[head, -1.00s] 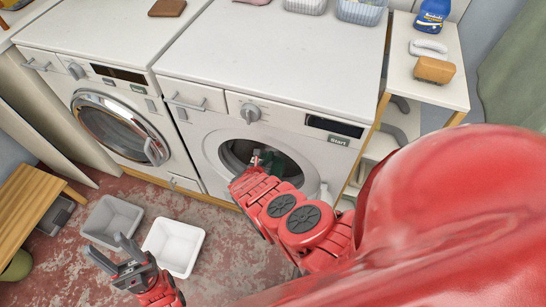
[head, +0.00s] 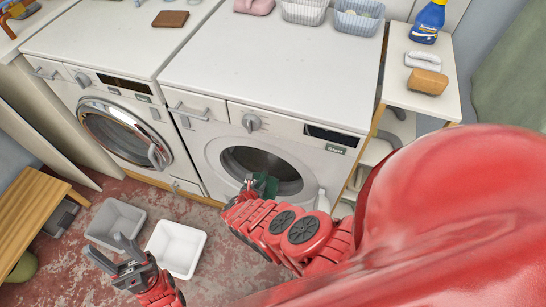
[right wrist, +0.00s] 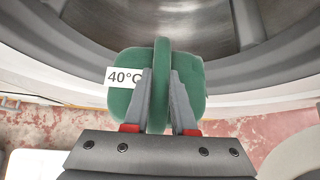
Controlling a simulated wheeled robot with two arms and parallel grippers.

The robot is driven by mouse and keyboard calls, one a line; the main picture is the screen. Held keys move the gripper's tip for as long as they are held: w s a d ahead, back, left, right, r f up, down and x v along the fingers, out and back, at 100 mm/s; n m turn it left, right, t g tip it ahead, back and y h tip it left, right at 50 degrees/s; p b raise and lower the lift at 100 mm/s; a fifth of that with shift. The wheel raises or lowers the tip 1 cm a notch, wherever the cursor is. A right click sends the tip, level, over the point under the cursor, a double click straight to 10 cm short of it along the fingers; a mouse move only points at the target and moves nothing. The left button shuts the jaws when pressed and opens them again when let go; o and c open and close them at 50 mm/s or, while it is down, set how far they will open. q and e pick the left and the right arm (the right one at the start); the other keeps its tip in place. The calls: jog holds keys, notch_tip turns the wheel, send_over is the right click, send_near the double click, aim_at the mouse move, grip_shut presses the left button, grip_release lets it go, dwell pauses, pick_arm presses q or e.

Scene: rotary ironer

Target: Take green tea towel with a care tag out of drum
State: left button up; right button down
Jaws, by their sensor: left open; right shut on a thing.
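The green tea towel (right wrist: 195,72) is in the right wrist view, with a white care tag (right wrist: 124,76) reading 40°C on its left side. My right gripper (right wrist: 158,95) is shut on the towel, with a fold of it between the fingers. The towel also shows in the head view (head: 265,184), at the front of the open drum (head: 262,165) of the right machine. My right gripper (head: 250,186) is mostly hidden there by its own arm. My left gripper (head: 125,257) is open and empty, low at the left in front of the baskets.
A grey basket (head: 116,222) and a white basket (head: 177,248) stand on the floor left of my right arm. The left machine's round door (head: 120,130) is shut. A wooden bench (head: 32,214) is at the far left.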

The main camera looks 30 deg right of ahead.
jog(key=s+a+p, duration=0.2)
jog(key=s+a, duration=0.3)
jog(key=a, duration=0.1)
jog(key=shift+s+a, duration=0.15)
jog(key=shift+s, duration=0.15)
dwell(0.3)
dwell(0.4)
